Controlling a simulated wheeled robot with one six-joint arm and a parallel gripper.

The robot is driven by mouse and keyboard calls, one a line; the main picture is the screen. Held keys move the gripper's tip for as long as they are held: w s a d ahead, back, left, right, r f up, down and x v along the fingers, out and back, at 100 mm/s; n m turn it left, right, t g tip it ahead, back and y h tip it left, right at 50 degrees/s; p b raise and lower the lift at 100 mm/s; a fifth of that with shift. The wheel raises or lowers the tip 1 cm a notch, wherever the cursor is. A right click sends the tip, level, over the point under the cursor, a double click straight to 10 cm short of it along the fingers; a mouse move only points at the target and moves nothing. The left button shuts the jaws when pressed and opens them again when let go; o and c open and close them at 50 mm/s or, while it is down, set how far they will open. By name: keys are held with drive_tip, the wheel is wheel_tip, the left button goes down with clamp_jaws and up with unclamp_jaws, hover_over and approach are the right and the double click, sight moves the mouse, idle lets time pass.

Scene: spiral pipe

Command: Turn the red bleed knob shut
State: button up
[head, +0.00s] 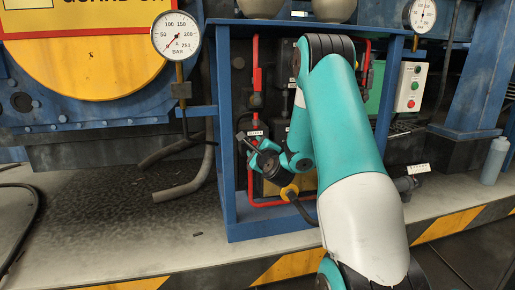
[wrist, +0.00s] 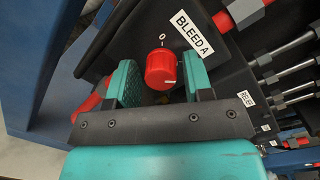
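The red bleed knob (wrist: 161,69) shows in the wrist view, mounted on a dark panel beside a white "BLEED A" label (wrist: 192,34). A small "0" mark sits just above it, and the knob has a pale mark near its lower edge. My gripper (wrist: 159,62) is open, with one teal finger on each side of the knob. A gap shows at the left finger; the right finger is very close, and I cannot tell whether it touches. In the head view my gripper (head: 258,150) is inside the blue frame, below a small label, and the knob is hidden.
The blue frame (head: 224,190) surrounds the work space, with red pipes (head: 257,80) inside. More red and metal fittings (wrist: 290,75) lie right of the knob in the wrist view. A button box (head: 411,87) and a bottle (head: 495,160) stand at the right.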

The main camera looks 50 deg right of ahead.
drive_tip(key=c, duration=0.6)
drive_tip(key=shift+n, duration=0.4)
drive_tip(key=n+p, duration=0.6)
drive_tip(key=n, duration=0.2)
drive_tip(key=n+g+p, duration=0.1)
drive_tip(key=n+p, duration=0.6)
drive_tip(key=n, duration=0.1)
drive_tip(key=shift+s+g+h, duration=0.1)
drive_tip(key=shift+g+h, duration=0.2)
drive_tip(key=shift+h, duration=0.1)
drive_tip(key=shift+f+n+p, duration=0.1)
drive_tip(key=shift+n+p, duration=0.2)
drive_tip(key=shift+p, duration=0.1)
drive_tip(key=o, duration=0.9)
